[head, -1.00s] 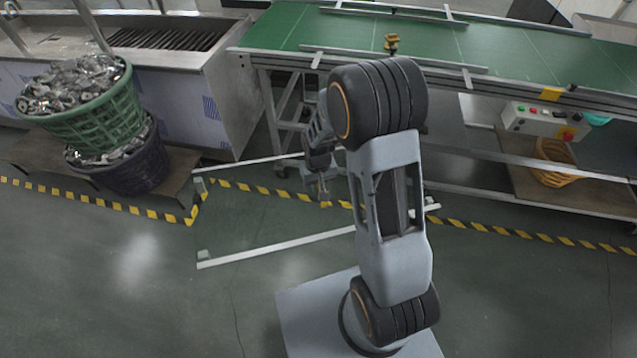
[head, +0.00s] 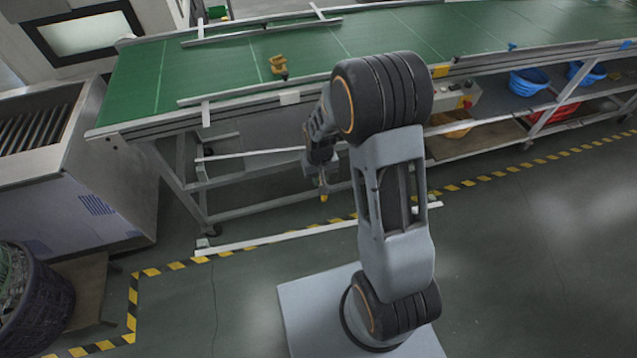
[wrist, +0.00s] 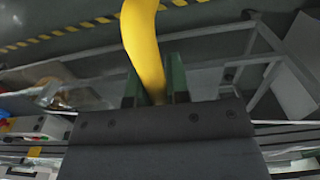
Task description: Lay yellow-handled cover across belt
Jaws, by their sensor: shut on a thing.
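My gripper (head: 322,182) hangs low beyond my arm, in front of the conveyor, shut on a yellow handle (head: 324,198). In the wrist view the curved yellow handle (wrist: 145,45) runs up from between the jaws. The held cover seems clear; its pale edge bars show on the near side (head: 260,238) and far side (head: 245,155). My arm hides part of it. It is over the floor, below belt height. The green belt (head: 400,38) is beyond it. A similar frame (head: 225,97) with a yellow handle (head: 278,65) lies on the belt.
A steel tank (head: 80,185) stands left of the conveyor, with a dark basket (head: 35,305) at lower left. A control box (head: 455,100) hangs on the conveyor's near side. Blue basins (head: 528,82) sit on its lower shelf. Floor at right is open.

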